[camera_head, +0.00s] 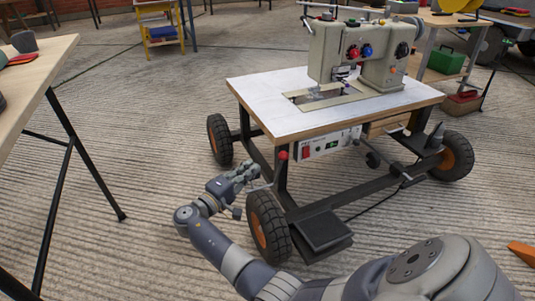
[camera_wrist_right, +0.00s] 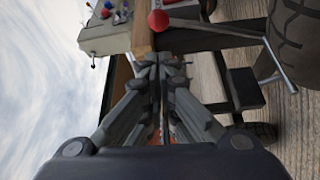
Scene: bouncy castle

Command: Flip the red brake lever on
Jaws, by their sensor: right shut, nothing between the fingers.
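The brake lever is a thin metal rod with a red ball knob (camera_head: 283,155). It sits at the near left corner of the wheeled sewing-machine table (camera_head: 260,103), above the front-left wheel (camera_head: 268,226). My right gripper (camera_head: 254,171) is shut and empty, a little left of the knob. In the right wrist view the red knob (camera_wrist_right: 158,20) shows just beyond my closed fingertips (camera_wrist_right: 160,62), and the rod runs right from it, then bends down. I see no contact with the lever. My left gripper is not in view.
A sewing machine (camera_head: 352,50) stands on the table. A control box (camera_head: 325,143) with a red switch hangs under its front edge, beside the lever. A pedal (camera_head: 318,228) is low in front. A wooden table (camera_head: 30,75) stands at left, with open floor between.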

